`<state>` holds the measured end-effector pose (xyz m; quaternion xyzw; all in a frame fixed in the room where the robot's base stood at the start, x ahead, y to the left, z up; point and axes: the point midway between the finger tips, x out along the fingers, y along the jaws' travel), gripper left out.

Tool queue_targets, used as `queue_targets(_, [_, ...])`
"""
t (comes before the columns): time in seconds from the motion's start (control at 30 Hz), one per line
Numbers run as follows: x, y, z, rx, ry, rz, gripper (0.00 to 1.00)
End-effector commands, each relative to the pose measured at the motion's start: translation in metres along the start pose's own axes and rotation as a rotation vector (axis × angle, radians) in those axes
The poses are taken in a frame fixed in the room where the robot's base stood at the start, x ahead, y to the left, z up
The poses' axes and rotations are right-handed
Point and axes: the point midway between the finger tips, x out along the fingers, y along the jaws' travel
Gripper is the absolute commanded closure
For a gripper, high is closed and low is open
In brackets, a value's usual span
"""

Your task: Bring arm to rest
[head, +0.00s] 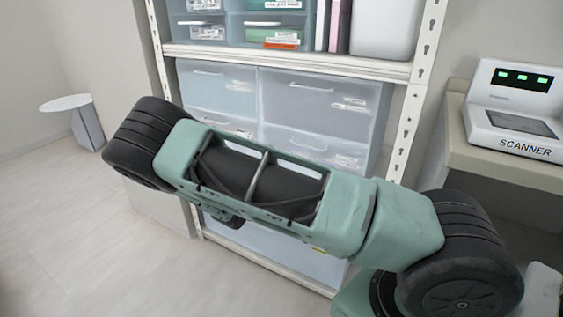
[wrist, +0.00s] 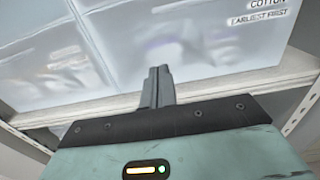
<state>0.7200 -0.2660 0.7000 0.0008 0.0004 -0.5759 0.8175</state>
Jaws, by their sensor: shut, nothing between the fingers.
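My gripper (wrist: 158,88) shows in the wrist view, its two grey fingers pressed together with nothing between them. It points toward translucent drawers (wrist: 190,45) on a shelf, one of them lettered "COTTON". I cannot tell how wide the gap to the drawers is. In the head view, my green and black arm stretches across the front of the shelving unit, from lower right to left. The gripper itself is hidden in that view.
The white shelving unit (head: 300,60) with translucent drawers (head: 325,101) stands behind my arm. A scanner (head: 517,108) sits on a counter (head: 500,165) at the right. A small round white table (head: 66,103) stands at the far left. The floor (head: 75,230) at left is clear.

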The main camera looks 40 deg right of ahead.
Motion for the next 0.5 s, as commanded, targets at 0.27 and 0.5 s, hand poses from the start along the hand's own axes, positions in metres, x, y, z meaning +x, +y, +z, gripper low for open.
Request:
queue_targets(0.27, [-0.039,0.0,0.0,-0.001,0.0,0.001,1.0])
queue_targets(0.5, [-0.044,-0.001,0.0,-0.001,-0.001,-0.001,1.0])
